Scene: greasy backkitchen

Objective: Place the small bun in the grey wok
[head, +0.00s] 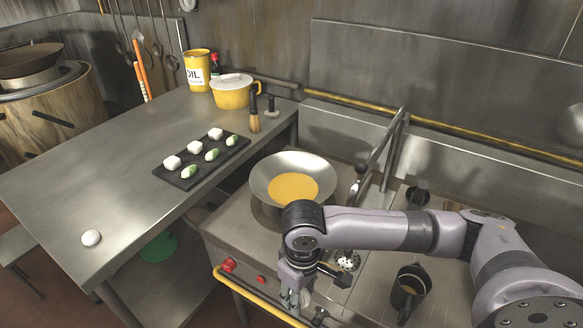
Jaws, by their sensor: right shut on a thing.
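A small round white bun (91,238) lies alone on the steel counter, near its front left edge. The grey wok (259,187) stands on the stove at the middle, with an orange-yellow liquid in its bottom. My right gripper (294,293) points down in front of the wok, over the front edge of the stove. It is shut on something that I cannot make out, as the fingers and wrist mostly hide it. The bun is far to the left of this gripper. My left gripper is not in view.
A dark tray (178,179) with several white and green pieces lies on the counter (60,190). A yellow pot (232,97), an oil tin (197,72) and a brush (254,118) stand behind. The counter's left part is clear.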

